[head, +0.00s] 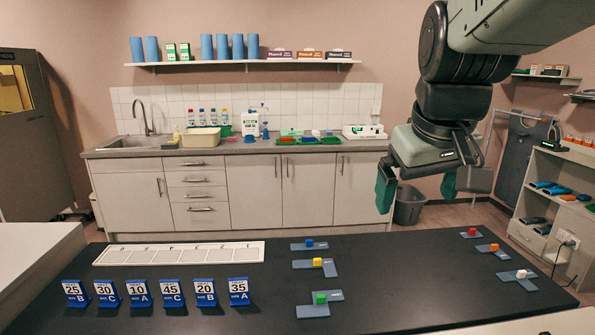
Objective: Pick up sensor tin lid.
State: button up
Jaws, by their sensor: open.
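I cannot tell any thing in the head view for certain as the sensor tin lid. My gripper (417,192) hangs at the upper right, with its green fingers spread apart and nothing between them. It appears above the far side of the black table (420,270), pointing down. On the table, grey plates carry small coloured blocks: a blue block (309,243), a yellow block (317,261) and a green block (320,298) near the middle. A red block (472,232), an orange block (493,247) and a white block (521,273) are at the right.
A long white strip (180,254) lies at the table's back left, with several blue number cards (170,292) before it. Behind is a counter (240,147) with a sink, bottles and trays. A grey bin (409,205) stands behind the gripper. The table between the plate groups is clear.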

jog(key=s+a+t+y, duration=0.1)
jog(key=s+a, duration=0.5)
jog(key=a, duration=0.2)
jog(key=shift+s+a+n+y, duration=0.2)
jog(key=shift+a+n+y, duration=0.1)
jog(key=shift+a+y, duration=0.1)
jog(key=shift+m, duration=0.5)
jog(key=s+f, duration=0.1)
jog(key=s, duration=0.1)
jog(key=s+f, duration=0.1)
jog(key=s, duration=0.1)
jog(key=s+a+f, duration=0.1)
jog(key=s, duration=0.1)
jog(key=shift+s, duration=0.4)
jog(key=shift+c, duration=0.5)
jog(key=shift+d, duration=0.1)
